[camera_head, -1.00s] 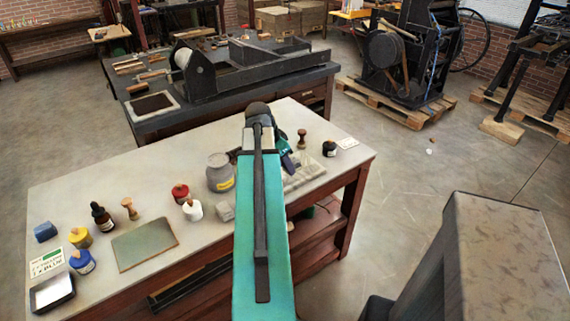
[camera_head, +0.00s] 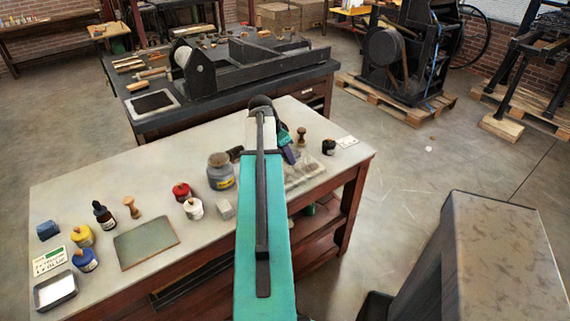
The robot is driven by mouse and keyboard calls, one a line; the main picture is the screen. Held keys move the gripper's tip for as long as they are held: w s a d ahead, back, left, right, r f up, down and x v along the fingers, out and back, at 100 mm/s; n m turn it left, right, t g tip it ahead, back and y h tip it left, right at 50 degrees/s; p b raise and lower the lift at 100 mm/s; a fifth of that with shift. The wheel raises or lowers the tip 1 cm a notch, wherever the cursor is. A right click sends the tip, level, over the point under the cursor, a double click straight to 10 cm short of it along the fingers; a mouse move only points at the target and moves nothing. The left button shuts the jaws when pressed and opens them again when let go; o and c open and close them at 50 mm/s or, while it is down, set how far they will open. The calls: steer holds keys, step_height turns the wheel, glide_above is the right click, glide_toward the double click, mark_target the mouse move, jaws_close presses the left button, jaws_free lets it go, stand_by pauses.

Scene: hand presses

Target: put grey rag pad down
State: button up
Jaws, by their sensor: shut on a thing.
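My teal arm reaches up over the pale worktable (camera_head: 100,190) and hides much of what lies beneath it. At its far end, my gripper (camera_head: 290,152) shows only in part, right of the arm, above the table's back right area. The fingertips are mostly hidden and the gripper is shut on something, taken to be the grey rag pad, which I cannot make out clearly. A small dark shape (camera_head: 237,153) shows left of the arm beside the grey jar (camera_head: 220,171); I cannot tell what it is.
A pale, flat, uneven thing (camera_head: 304,172) lies below the gripper. A wooden-handled stamp (camera_head: 301,136) and a black jar (camera_head: 328,147) stand right of it. A small grey block (camera_head: 226,210), white jar (camera_head: 194,209) and red-lidded jar (camera_head: 181,191) stand left. A green plate (camera_head: 146,244) lies further left.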

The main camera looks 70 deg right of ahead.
mark_target(286, 161)
steer(key=shift+f+p, duration=0.55)
steer(key=shift+f, duration=1.1)
steer(key=shift+f, duration=0.15)
steer(key=o, duration=0.9)
steer(key=shift+o, duration=0.2)
steer(key=b+v, duration=0.2)
steer(key=v, duration=1)
steer(key=shift+b, duration=0.3)
steer(key=shift+s, duration=0.15)
